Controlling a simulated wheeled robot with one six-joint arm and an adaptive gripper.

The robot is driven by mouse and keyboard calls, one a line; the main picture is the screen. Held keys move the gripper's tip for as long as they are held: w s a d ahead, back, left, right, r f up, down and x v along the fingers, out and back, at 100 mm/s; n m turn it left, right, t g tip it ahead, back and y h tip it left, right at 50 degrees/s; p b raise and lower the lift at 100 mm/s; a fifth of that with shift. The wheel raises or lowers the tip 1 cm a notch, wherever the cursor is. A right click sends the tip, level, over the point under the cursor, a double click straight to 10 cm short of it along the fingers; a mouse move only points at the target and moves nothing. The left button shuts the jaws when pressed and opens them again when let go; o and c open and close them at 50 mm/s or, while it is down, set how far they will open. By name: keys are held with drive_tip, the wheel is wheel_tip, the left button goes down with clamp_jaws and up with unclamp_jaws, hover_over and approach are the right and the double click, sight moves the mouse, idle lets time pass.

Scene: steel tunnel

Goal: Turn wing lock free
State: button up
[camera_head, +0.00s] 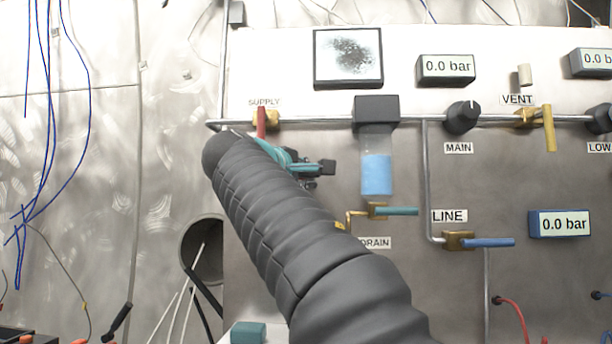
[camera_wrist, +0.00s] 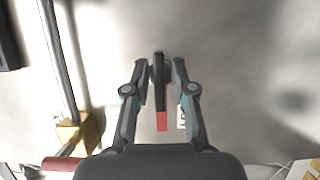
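My gripper (camera_wrist: 159,66) fills the middle of the wrist view. Its two fingers lean inward on either side of a dark narrow bar (camera_wrist: 159,85) with a red end (camera_wrist: 162,121). I cannot tell whether the fingers touch this bar. In the head view, part of my gripper shows beyond my arm, below the supply valve. The supply valve has a brass body (camera_head: 270,118) and a red handle (camera_head: 262,120). In the wrist view, its brass body (camera_wrist: 76,134) and red handle (camera_wrist: 60,163) lie at lower left. I cannot clearly identify a wing lock.
A steel pipe (camera_head: 325,121) runs right from the supply valve along the panel. The drain valve (camera_head: 377,210) with a teal handle, a clear cylinder with blue liquid (camera_head: 377,173) and the line valve (camera_head: 459,240) lie right of my arm. A round opening (camera_head: 203,245) is at left.

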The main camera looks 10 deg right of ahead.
clamp_jaws()
drive_tip(key=shift+n, duration=0.5)
drive_tip(key=n+t, duration=0.1)
drive_tip(key=n, duration=0.2)
drive_tip(key=shift+n+t+h, duration=0.3)
drive_tip(key=shift+n+t, duration=0.1)
drive_tip(key=n+t+b, duration=0.1)
drive_tip(key=n, duration=0.3)
drive_tip(key=shift+t, duration=0.4)
drive_tip(key=n, duration=0.2)
drive_tip(key=n+t+y, duration=0.1)
drive_tip(key=n, duration=0.2)
drive_tip(key=shift+t+y, duration=0.3)
drive_tip(key=n+t+y, duration=0.1)
drive_tip(key=n, duration=0.1)
drive_tip(key=n+y, duration=0.1)
drive_tip(key=n, duration=0.2)
drive_tip(key=n+t+y, duration=0.1)
drive_tip(key=n, duration=0.2)
drive_tip(key=shift+s+r+t, duration=0.1)
drive_tip(key=shift+t, duration=0.2)
drive_tip(key=shift+n+y, duration=0.6)
